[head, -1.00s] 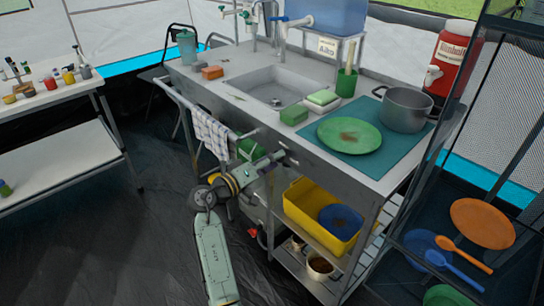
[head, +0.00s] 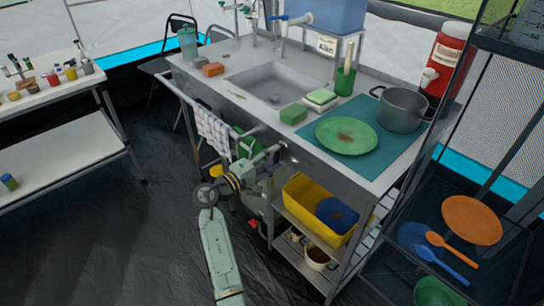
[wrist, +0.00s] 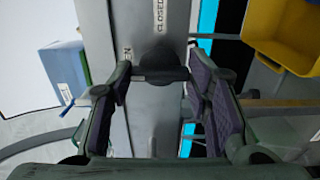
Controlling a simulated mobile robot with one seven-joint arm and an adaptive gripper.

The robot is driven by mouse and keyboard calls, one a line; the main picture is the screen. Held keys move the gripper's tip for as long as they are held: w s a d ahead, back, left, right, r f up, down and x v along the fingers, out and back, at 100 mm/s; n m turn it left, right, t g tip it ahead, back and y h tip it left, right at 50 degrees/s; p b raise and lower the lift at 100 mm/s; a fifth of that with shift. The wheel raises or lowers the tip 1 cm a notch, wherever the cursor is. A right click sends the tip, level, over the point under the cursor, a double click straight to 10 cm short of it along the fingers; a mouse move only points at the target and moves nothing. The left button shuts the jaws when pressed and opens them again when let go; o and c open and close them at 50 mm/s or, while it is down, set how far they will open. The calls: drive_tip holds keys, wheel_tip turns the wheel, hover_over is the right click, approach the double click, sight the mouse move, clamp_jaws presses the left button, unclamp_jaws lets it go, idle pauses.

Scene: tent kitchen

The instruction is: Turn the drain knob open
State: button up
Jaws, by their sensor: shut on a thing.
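The drain knob (wrist: 160,64) is a dark round piece with a crossbar, on the grey metal front panel (wrist: 150,25) in the wrist view. The panel reads "CLOSED" above the knob, and part of another word ending in N shows to its left. My gripper (wrist: 158,80) is shut on the knob, with one finger at each end of the bar. In the head view my gripper (head: 280,152) is at the front of the sink counter, below the sink (head: 270,84), and largely hides the knob.
A checked towel (head: 213,132) hangs on the rail left of my gripper. A yellow bin (head: 306,213) sits on the shelf below right, and also shows in the wrist view (wrist: 285,35). A black rack (head: 395,262) with plates stands at right. The dark floor at left is open.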

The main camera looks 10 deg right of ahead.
idle(0.4)
drive_tip(key=o, duration=1.2)
drive_tip(key=shift+c, duration=0.2)
drive_tip(key=shift+a, duration=0.1)
drive_tip(key=v, duration=1.2)
